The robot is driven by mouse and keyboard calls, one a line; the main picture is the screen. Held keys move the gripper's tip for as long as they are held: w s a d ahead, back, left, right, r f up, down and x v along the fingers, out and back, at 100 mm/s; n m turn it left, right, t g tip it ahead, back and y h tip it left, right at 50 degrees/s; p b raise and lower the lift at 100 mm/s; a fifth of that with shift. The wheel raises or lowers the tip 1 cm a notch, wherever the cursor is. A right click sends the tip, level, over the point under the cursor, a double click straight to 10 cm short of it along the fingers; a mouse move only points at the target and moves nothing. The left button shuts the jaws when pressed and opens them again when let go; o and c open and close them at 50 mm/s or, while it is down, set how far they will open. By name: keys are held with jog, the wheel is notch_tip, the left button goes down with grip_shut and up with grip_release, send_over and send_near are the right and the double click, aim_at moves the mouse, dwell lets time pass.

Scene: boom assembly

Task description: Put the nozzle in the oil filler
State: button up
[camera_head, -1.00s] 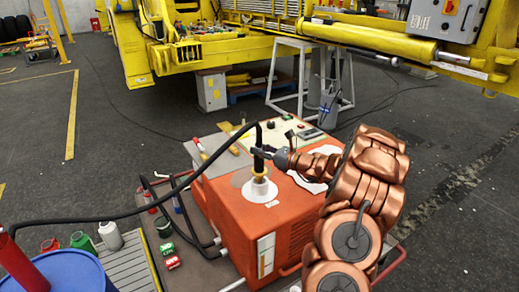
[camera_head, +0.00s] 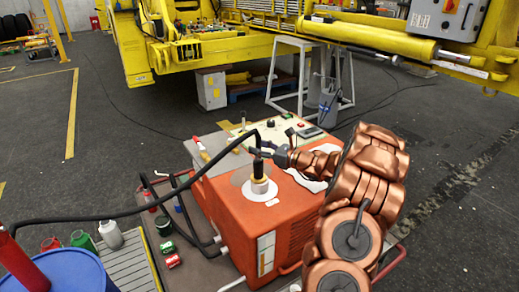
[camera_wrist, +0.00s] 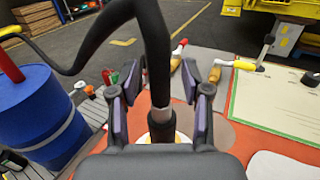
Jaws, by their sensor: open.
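The nozzle (camera_head: 258,170), a black grip with a brass-coloured lower part, stands upright at the oil filler (camera_head: 260,196), a pale collar on top of the orange machine. Its tip is hidden inside the collar. My gripper (camera_head: 262,151) is at the nozzle's upper end, coming from the right. In the wrist view my gripper (camera_wrist: 160,112) is open, with one finger on each side of the nozzle (camera_wrist: 161,125) and visible gaps. The black hose (camera_wrist: 150,45) rises from the nozzle and bends away. The filler is mostly hidden there.
The orange machine (camera_head: 250,228) carries a control panel (camera_head: 290,134) and loose tools. A blue drum (camera_head: 60,272) stands at the lower left, with the hose (camera_head: 120,214) running towards it. Bottles and cans stand near it. A yellow boom structure is behind.

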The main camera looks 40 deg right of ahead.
jog(key=shift+r, duration=0.4)
jog(key=b+v, duration=0.2)
jog(key=v, duration=1)
jog(key=a+r+n+g+y, duration=0.1)
jog(key=a+n+g+y, duration=0.2)
jog(key=a, duration=0.7)
jog(key=a+r+n+g+y, duration=0.1)
jog(key=a+r+n+g, duration=0.3)
jog(key=a, duration=0.6)
jog(key=s+a+f+n+g+h, duration=0.15)
jog(key=s+a+n+g, duration=0.25)
jog(key=s+a+n, duration=0.45)
jog(key=s+a+f+n+g+y, duration=0.15)
jog(key=s+a+n+g, duration=0.3)
jog(key=a, duration=0.65)
jog(key=s+a+f+n+g+h, duration=0.2)
jog(key=s+f+n+g+h, duration=0.15)
jog(key=s, duration=0.45)
jog(key=s+d+n+h, duration=0.6)
jog(key=s+n+h, duration=0.1)
jog(key=s, duration=0.5)
jog(key=shift+f+n+t+h, duration=0.2)
jog(key=shift+n+t+h, duration=0.15)
jog(key=shift+t+h, duration=0.1)
